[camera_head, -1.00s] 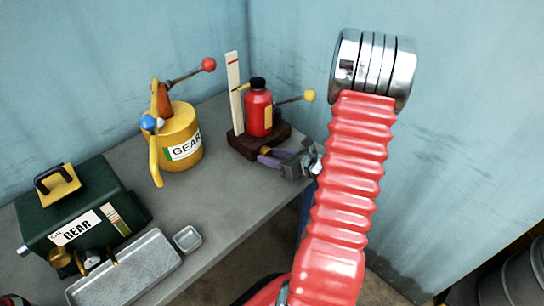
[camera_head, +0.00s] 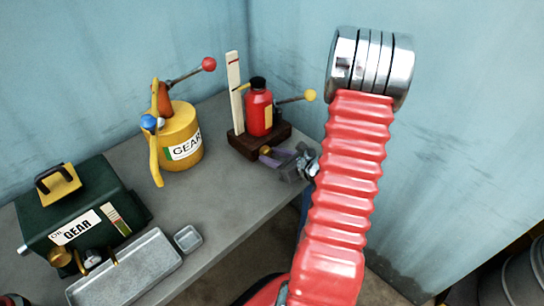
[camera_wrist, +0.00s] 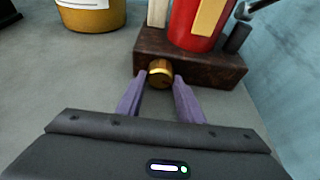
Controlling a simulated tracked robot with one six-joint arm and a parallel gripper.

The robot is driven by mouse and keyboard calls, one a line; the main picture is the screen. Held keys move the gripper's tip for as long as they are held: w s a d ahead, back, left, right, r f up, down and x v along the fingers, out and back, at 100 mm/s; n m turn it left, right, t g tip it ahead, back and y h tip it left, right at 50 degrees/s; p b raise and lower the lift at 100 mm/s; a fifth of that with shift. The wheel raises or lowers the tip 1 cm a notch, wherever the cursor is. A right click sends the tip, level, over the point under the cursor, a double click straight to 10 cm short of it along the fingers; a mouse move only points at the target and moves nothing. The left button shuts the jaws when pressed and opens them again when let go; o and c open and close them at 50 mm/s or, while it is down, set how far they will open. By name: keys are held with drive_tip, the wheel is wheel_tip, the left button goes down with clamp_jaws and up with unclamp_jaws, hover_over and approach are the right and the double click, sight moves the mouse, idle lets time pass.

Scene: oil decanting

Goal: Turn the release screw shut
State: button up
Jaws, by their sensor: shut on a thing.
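The release screw is a small brass knob (camera_wrist: 160,74) on the front face of a dark wooden base (camera_wrist: 215,70). In the head view the knob (camera_head: 265,150) shows small at the base's front edge. My gripper (camera_wrist: 160,77) has its two purple fingers on either side of the knob and is shut on it. In the head view my gripper (camera_head: 272,156) reaches the base from the right. A red bottle (camera_head: 260,112) with a black cap stands on the base, beside a white upright strip (camera_head: 234,90). The screw's shank is hidden.
A yellow gear can (camera_head: 182,140) with a red-knobbed lever stands left of the base. A yellow-knobbed lever (camera_head: 308,96) sticks out right of the bottle. A green gear box (camera_head: 75,215) and grey tray (camera_head: 140,265) are at the front left. Bare bench lies between.

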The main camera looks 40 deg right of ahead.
drive_tip(key=shift+n+h, duration=0.6)
drive_tip(key=shift+n, duration=0.3)
drive_tip(key=o, duration=1.1)
